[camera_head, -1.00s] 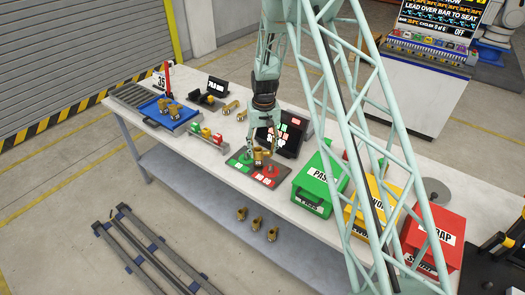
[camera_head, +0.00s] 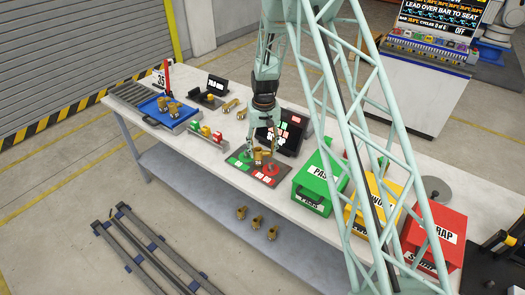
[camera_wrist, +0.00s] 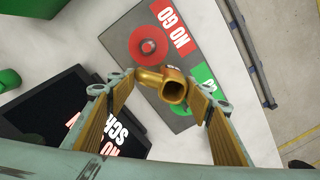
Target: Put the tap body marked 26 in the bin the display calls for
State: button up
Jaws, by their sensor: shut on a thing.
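My gripper (camera_head: 263,153) is shut on a brass tap body (camera_head: 259,157) above the gauge board (camera_head: 240,164). In the wrist view the tap body (camera_wrist: 165,86) sits between the fingertips of my gripper (camera_wrist: 160,88), its round open end facing the camera. No number is readable on it. Beside it are a red NO GO post (camera_wrist: 149,45) and a partly hidden green post (camera_wrist: 203,73). The dark display (camera_wrist: 70,118) shows partial words, "NO" and "SCR". The green PASS bin (camera_head: 311,201), the yellow bin (camera_head: 358,224) and the red SCRAP bin (camera_head: 421,262) stand to the right.
A blue tray (camera_head: 152,109) with brass tap bodies is at the left. Other tap bodies lie on the bench (camera_head: 214,165) and several on the lower shelf (camera_head: 200,200). My lattice structure hides parts of the bins.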

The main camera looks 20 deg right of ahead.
dwell(0.3)
jog(key=o, duration=1.3)
jog(key=shift+c, duration=0.2)
jog(key=shift+o, duration=0.5)
jog(key=o, duration=0.5)
jog(key=shift+c, duration=0.2)
jog(key=shift+r, duration=0.15)
jog(key=shift+r+p, duration=0.75)
jog(key=shift+r, duration=2.6)
jog(key=shift+r, duration=0.1)
